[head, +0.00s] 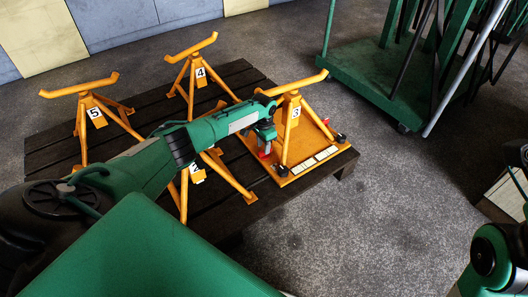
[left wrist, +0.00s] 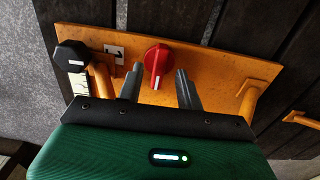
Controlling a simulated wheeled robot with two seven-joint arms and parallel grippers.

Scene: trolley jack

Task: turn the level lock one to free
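A red knob (left wrist: 158,60) with a raised grip and a white mark sits on an orange base plate (left wrist: 215,70). In the head view the red knob (head: 264,153) shows at the left side of the plate of stand 3 (head: 290,114). My left gripper (left wrist: 159,74) is open, one finger on each side of the knob's near edge; I cannot tell whether they touch it. In the head view my left gripper (head: 267,141) points down over the knob. A small white label (left wrist: 115,51) lies left of the knob; its mark is unclear. My right gripper is out of view.
A black knob (left wrist: 72,55) stands at the plate's left end. Orange stands 4 (head: 200,72) and 5 (head: 95,112), and another partly behind my arm, stand on a dark slatted pallet (head: 235,80). A green trolley (head: 375,85) stands behind right.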

